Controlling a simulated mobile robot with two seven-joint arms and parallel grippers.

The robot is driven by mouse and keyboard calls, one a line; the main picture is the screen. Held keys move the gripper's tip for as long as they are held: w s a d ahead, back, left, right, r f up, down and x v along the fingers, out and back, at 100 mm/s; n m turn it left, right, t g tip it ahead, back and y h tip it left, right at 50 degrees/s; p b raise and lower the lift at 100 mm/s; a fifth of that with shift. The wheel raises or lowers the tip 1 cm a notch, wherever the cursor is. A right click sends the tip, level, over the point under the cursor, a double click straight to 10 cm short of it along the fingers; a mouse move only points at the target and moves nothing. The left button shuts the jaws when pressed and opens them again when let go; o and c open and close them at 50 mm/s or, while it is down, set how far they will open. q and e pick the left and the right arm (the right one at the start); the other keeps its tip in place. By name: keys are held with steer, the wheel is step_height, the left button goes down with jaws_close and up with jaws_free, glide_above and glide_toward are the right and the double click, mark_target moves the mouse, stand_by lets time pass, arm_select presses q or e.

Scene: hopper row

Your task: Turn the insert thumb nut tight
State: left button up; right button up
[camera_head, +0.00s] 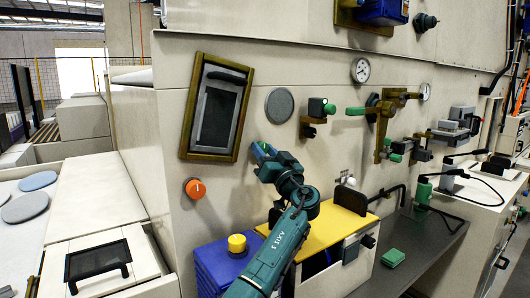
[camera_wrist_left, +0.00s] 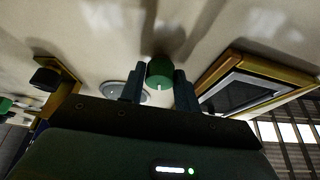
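My left gripper (camera_head: 265,152) reaches up to the upright beige panel, between the framed dark window and the grey round disc. In the left wrist view a short green thumb nut (camera_wrist_left: 159,73) with a white mark sits between the two dark fingertips of that gripper (camera_wrist_left: 158,88). The fingers lie close on both sides of it and appear shut on it. In the head view the gripper hides most of the nut and whatever is behind it. How tight the nut is cannot be seen. My right gripper is not in view.
The brass-framed window (camera_head: 216,108) and grey disc (camera_head: 279,105) flank the gripper. An orange knob (camera_head: 195,188) is at lower left. Green-handled valves (camera_head: 380,118) and gauges stick out at right. Below are a blue box with a yellow knob (camera_head: 237,243) and a yellow-topped unit (camera_head: 316,232).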

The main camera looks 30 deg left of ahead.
arm_select(q)
steer(key=c, duration=0.5)
steer(key=shift+m, duration=0.6)
steer(key=m+t+h, duration=0.1)
steer(key=m, duration=0.2)
steer(key=shift+s, duration=0.1)
steer(key=m+h+p, duration=0.1)
steer(key=m, duration=0.1)
steer(key=m+t+h+p, duration=0.1)
steer(key=m, duration=0.1)
steer(key=shift+r+m+t, duration=0.15)
steer(key=shift+m+t, duration=0.15)
steer(key=shift+m, duration=0.1)
steer(key=m+h, duration=0.1)
steer(key=m, duration=0.3)
steer(key=m+g+h+p, duration=0.1)
steer(key=m+h, duration=0.1)
steer(key=m, duration=0.2)
steer(key=m+h, duration=0.1)
steer(key=m, duration=0.3)
steer(key=shift+a+r+g+h, duration=0.1)
steer(key=shift+r+g+h, duration=0.05)
steer(key=shift+g+h, duration=0.2)
steer(key=m+g, duration=0.1)
steer(key=m, duration=0.1)
steer(key=m+g, duration=0.1)
steer(key=m, duration=0.1)
steer(key=shift+r+h, duration=0.1)
steer(key=shift+h, duration=0.25)
steer(key=shift+m, duration=0.4)
